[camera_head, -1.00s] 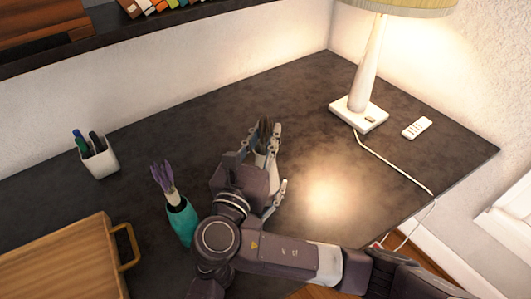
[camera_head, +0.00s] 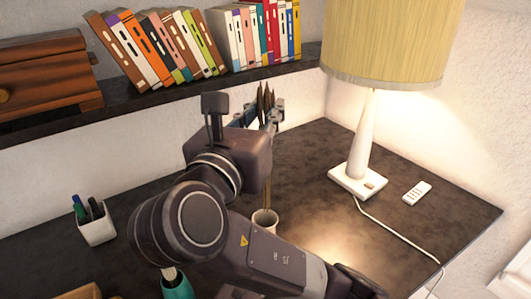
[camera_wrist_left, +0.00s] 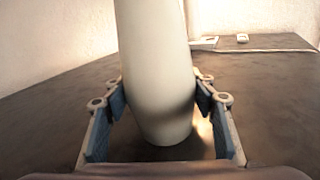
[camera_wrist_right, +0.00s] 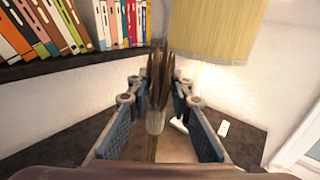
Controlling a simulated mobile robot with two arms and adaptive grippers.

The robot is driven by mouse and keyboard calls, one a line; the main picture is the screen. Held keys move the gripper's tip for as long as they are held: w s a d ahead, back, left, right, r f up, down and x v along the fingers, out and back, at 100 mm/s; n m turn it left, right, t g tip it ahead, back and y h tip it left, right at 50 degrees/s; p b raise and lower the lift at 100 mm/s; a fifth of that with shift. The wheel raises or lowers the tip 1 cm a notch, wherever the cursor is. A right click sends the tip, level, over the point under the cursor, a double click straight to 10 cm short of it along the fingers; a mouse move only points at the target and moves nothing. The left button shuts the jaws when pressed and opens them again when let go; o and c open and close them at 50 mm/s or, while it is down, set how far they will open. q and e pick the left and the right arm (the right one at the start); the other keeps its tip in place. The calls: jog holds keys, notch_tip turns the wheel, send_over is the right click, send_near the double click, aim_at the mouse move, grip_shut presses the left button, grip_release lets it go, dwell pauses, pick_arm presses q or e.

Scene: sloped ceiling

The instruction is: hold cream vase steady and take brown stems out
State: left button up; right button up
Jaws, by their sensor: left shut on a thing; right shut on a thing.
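The cream vase (camera_head: 265,221) stands on the dark desk; only its mouth and upper part show in the head view. My left gripper (camera_wrist_left: 161,98) is shut on the cream vase (camera_wrist_left: 157,60), one finger on each side, in the left wrist view. The brown stems (camera_head: 265,102) are upright high above the vase, with a thin stalk running down to its mouth. I cannot tell whether the lower end is still inside. My right gripper (camera_head: 264,117) is shut on the brown stems (camera_wrist_right: 158,75), which stand between its fingers in the right wrist view.
A lamp (camera_head: 366,140) with a yellow shade stands close on the right, its cord along the desk (camera_head: 455,215). A remote (camera_head: 417,193) lies beside it. A book shelf (camera_head: 150,98) is behind. A pen cup (camera_head: 96,227) and teal vase (camera_head: 177,284) are at left.

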aim_at(266, 81)
notch_tip(266, 81, up, 6)
jog(key=shift+f, duration=0.1)
pick_arm(q)
jog(key=o, duration=1.6)
jog(key=v, duration=1.2)
